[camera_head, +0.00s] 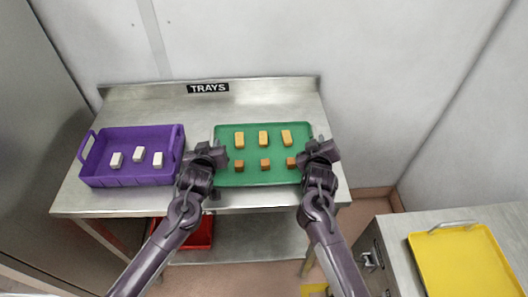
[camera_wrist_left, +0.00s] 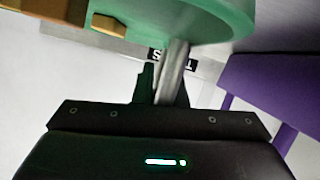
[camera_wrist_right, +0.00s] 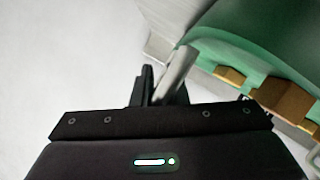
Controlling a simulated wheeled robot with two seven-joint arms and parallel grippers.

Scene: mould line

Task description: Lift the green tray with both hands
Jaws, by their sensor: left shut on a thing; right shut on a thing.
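The green tray (camera_head: 263,175) is on or just above the steel table, with several yellow and brown blocks on it in two rows. My left gripper (camera_head: 217,156) is at the tray's left side, shut on a metal handle. My right gripper (camera_head: 313,151) is at the tray's right side, also shut on a handle. The left wrist view shows the tray's rounded green edge (camera_wrist_left: 215,15) beside the grey handle (camera_wrist_left: 172,72). The right wrist view shows the green edge (camera_wrist_right: 215,52) and a handle bar (camera_wrist_right: 176,72). I cannot tell whether the tray touches the table.
A purple tray (camera_head: 130,179) with white blocks stands left of the green tray. The steel table (camera_head: 165,104) is clear behind the trays, before a TRAYS sign (camera_head: 208,88). A red bin (camera_head: 199,237) is below. A yellow tray (camera_head: 465,265) lies on the right counter.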

